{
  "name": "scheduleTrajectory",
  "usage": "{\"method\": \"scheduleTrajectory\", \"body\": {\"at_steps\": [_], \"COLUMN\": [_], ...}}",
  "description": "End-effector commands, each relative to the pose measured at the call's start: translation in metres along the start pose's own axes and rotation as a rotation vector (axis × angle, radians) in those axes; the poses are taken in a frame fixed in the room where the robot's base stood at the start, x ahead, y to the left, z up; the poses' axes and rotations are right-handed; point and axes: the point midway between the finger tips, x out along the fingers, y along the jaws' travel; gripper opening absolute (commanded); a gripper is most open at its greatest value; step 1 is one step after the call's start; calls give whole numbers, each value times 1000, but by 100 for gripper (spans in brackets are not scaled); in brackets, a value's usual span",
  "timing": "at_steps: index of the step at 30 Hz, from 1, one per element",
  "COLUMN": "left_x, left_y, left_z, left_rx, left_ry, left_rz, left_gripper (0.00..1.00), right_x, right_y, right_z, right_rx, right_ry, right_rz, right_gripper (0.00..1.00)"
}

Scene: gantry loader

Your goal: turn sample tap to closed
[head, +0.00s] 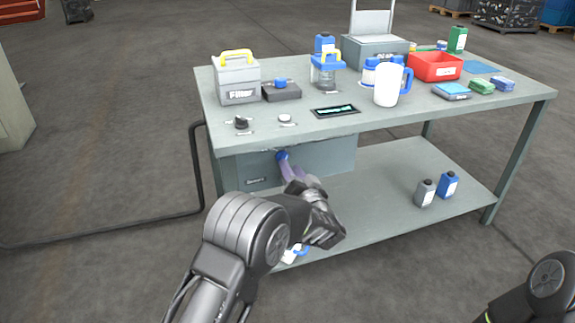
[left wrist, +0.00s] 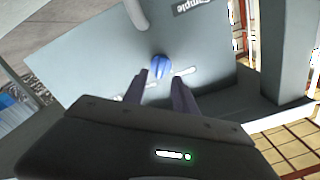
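The sample tap (head: 282,155) is a small blue knob on the grey front panel under the tabletop. In the left wrist view the blue knob (left wrist: 161,66) sits just ahead of my fingertips, with a short white mark to either side of it. My left gripper (head: 289,170) reaches up to the panel from below. In the left wrist view the two dark fingers of my left gripper (left wrist: 160,80) stand apart with nothing between them. I cannot tell whether they touch the knob. Only part of my right arm shows at the lower right; its gripper is out of view.
The workbench (head: 430,120) holds a grey filter box (head: 238,85), a white jug (head: 388,87) and a red bin (head: 435,67). Two small bottles, grey (head: 425,193) and blue (head: 448,186), stand on the lower shelf (head: 385,180). A dark pipe (head: 197,170) runs along the left.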

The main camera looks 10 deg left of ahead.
Motion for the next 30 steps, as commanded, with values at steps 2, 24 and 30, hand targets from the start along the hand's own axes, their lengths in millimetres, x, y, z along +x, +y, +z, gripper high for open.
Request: {"method": "scheduleTrajectory", "body": {"at_steps": [2,24,30], "left_x": [14,40,40], "left_y": [1,0,0], "left_z": [2,0,0], "left_rx": [-2,0,0], "left_ry": [1,1,1], "left_rz": [-3,1,0], "left_gripper": [34,16,0], "right_x": [6,12,12], "right_y": [2,4,4], "right_z": [0,-1,-1], "right_rx": [0,1,1], "right_ry": [2,6,6], "right_rz": [0,0,0], "right_gripper": [100,100,100]}}
